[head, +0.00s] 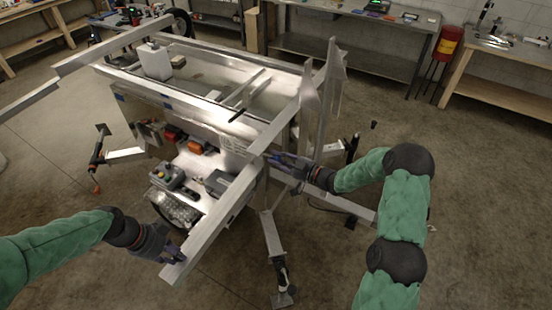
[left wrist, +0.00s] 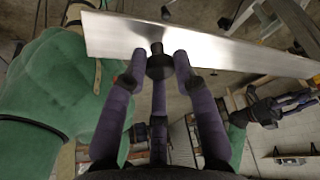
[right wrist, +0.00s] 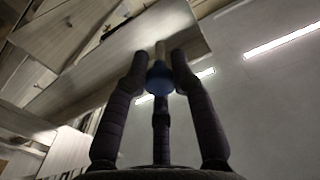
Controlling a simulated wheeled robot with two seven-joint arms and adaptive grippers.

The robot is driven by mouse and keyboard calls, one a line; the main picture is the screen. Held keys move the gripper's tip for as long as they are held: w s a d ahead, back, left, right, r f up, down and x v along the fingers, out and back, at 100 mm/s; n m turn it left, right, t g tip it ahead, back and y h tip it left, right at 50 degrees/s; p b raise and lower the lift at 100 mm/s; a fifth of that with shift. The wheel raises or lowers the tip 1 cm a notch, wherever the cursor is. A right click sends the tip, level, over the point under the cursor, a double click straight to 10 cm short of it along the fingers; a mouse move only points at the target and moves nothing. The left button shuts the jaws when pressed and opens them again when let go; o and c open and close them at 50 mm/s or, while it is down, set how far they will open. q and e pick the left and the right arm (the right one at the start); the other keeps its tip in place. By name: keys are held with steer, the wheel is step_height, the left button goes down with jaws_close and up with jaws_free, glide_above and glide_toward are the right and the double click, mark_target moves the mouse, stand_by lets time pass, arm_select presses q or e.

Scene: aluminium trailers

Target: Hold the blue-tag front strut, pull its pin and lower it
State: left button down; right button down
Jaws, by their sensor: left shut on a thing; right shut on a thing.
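The long aluminium strut (head: 221,211) slants from the front lower left up along the trailer's right side. My left gripper (head: 173,250) is at its lower free end. In the left wrist view, the left fingers (left wrist: 158,62) are closed around a dark knob (left wrist: 159,66) on the flat bar (left wrist: 215,47). My right gripper (head: 276,160) is beside the strut farther up. In the right wrist view, its fingers (right wrist: 160,65) are closed on a blue round pin head (right wrist: 160,79) against a metal beam (right wrist: 125,70). The pin's shaft is mostly hidden. I cannot make out the strut's tag.
The trailer (head: 185,105) holds a white container (head: 155,62). A green-grey box (head: 168,176) sits at its front. A stand leg (head: 274,245) reaches the floor below. Benches (head: 350,45) and a red bin (head: 447,43) stand behind. The floor at front right is open.

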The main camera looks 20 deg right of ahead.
mark_target(279, 159)
steer(key=v, duration=0.2)
steer(key=shift+s+d+r, duration=0.25)
steer(key=shift+s+d, duration=0.05)
steer(key=c, duration=1)
jaws_free()
steer(key=shift+s+r, duration=0.1)
steer(key=shift+s, duration=0.1)
steer(key=shift+w, duration=0.1)
steer(key=shift+d, duration=0.25)
steer(key=v, duration=1.1)
steer(key=shift+s, duration=0.4)
